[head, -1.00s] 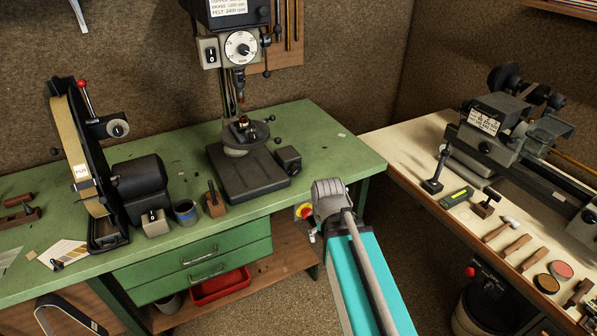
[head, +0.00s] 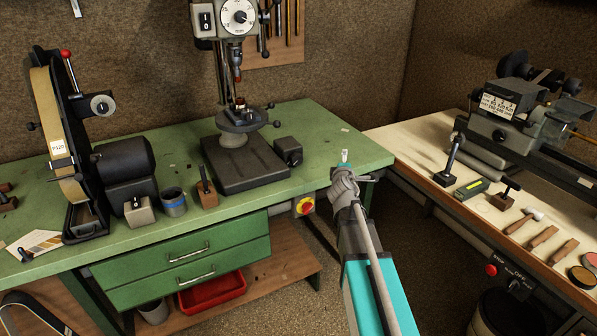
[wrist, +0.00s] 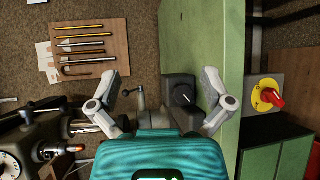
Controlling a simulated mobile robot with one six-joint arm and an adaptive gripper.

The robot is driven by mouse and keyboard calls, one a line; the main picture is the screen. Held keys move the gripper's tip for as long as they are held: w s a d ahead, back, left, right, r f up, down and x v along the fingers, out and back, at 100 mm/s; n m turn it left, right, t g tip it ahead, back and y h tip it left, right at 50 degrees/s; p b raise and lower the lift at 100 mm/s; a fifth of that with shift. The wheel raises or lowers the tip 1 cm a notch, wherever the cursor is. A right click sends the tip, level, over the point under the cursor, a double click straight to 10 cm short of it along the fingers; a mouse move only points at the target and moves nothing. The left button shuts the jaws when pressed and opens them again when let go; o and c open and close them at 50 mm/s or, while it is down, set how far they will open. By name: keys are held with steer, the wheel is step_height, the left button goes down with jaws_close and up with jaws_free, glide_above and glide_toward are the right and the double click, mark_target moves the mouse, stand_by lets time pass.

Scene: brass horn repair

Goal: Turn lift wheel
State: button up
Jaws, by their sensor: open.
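The drill press (head: 238,110) stands on the green bench, with a round work table (head: 241,120) and small black-knobbed handles (head: 271,105) at its right side. No part is clearly marked as the lift wheel. A dark box with a round knob (head: 288,150) sits right of the press base; in the wrist view the box (wrist: 180,92) lies between my fingers. A crank with a black knob (wrist: 127,93) shows beside it, near the left finger. My gripper (head: 352,165) is open and empty, right of the press by the bench's front right corner; in the wrist view its fingers (wrist: 161,80) are spread.
A red and yellow switch (head: 305,206) is on the bench front near my arm. A belt sander (head: 65,150), cup (head: 174,202) and wooden block (head: 206,193) occupy the left. A lathe (head: 520,125) stands on the right bench. The green bench's right end (head: 330,135) is mostly clear.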

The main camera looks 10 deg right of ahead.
steer(key=w+a+f+n+t+y+b, duration=0.3)
steer(key=w+n+y+b, duration=0.15)
steer(key=n, duration=0.35)
steer(key=n+g+y+b, duration=0.2)
steer(key=n+y+b, duration=0.5)
steer(key=n, duration=0.5)
glide_toward(298, 160)
steer(key=p+v, duration=0.2)
steer(key=v, duration=0.1)
steer(key=shift+d+f+y, duration=0.15)
steer(key=shift+f+y, duration=0.1)
steer(key=shift+y, duration=0.1)
steer(key=shift+w, duration=0.15)
steer(key=x, duration=1.3)
steer(key=shift+w+r, duration=0.1)
steer(key=shift+w, duration=0.2)
steer(key=c, duration=1)
steer(key=shift+c, duration=0.2)
